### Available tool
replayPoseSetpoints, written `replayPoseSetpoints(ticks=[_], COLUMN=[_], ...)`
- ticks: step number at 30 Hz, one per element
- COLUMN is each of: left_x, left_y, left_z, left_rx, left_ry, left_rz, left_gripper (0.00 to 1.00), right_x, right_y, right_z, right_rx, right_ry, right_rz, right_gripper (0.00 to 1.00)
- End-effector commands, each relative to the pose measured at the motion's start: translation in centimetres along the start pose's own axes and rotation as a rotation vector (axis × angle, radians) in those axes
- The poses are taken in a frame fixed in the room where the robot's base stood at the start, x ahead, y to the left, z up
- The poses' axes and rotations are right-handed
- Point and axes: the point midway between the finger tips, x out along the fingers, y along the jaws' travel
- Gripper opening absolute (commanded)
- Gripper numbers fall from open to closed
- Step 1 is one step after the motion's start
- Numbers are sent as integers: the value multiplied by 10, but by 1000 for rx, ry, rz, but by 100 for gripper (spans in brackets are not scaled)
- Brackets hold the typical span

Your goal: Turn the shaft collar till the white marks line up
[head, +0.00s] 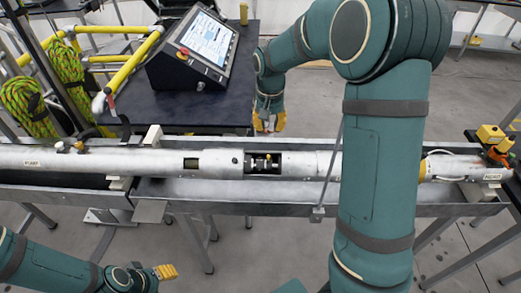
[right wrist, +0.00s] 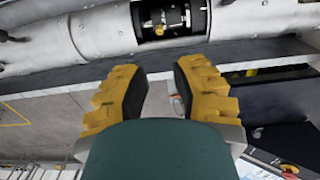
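A long silver tube (head: 215,161) lies across the head view in a metal trough. A rectangular window in it shows a shaft with a collar (head: 264,162) and small brass-coloured parts. In the right wrist view the collar (right wrist: 165,18) shows inside the window at the top. White marks on it are too small to make out for certain. My right gripper (head: 267,124) is behind the tube, near the window and apart from it. Its yellow fingers (right wrist: 160,92) are spread with nothing between them. My left gripper (head: 165,272) is low at the left, in front of the trough, its finger gap unclear.
A black table (head: 200,112) with a control console (head: 205,42) stands behind the tube. Yellow rails (head: 130,65) and green rope (head: 25,105) are at the left. The trough edge (head: 235,197) runs along the tube. Orange and yellow fittings (head: 492,135) sit at the right end.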

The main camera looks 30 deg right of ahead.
Motion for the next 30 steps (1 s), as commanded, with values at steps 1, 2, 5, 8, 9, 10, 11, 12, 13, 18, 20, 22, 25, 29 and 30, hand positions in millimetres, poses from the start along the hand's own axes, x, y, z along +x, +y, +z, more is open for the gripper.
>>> replayPoseSetpoints(ticks=[1,2,5,8,9,10,11,12,13,18,20,22,25,29,30], left_x=[1,2,3,5,5,6,6,7,7,9,10,10,10,10,10], left_y=[0,-1,-1,-2,-2,-2,-2,-2,-3,-3,-3,-4,-4,-4,-4], left_z=[0,0,1,1,1,1,1,1,1,1,1,1,1,1,1], left_rx=[0,0,0,0,-1,-1,-1,-1,-1,-1,-1,-1,-1,-1,-1], left_ry=[0,0,0,0,0,0,0,0,0,0,1,1,1,1,1], left_rz=[0,0,-1,-1,-1,-1,-2,-2,-2,-2,-2,-2,-3,-3,-3], left_gripper=[49,49,49,49,49,49,49,49,49,49,49,49,49,49,49], right_x=[8,12,30,50,58,64,70,78,84,112,118,125,130,133,133], right_y=[0,0,0,0,0,0,0,0,0,0,0,0,-1,-1,-1], right_z=[1,1,1,1,2,1,2,1,1,1,1,1,1,1,1], right_rx=[0,0,-1,-1,-2,-2,-2,-1,-1,-2,-1,-2,-3,-3,-2], right_ry=[-4,-5,-6,-5,-6,-5,-6,-5,-5,-4,-3,-3,-2,-1,-1], right_rz=[2,3,4,3,3,2,3,3,3,2,1,1,0,-1,-1], right_gripper=[24,24,24,24,24,24,24,24,24,24,24,24,24,24,24])
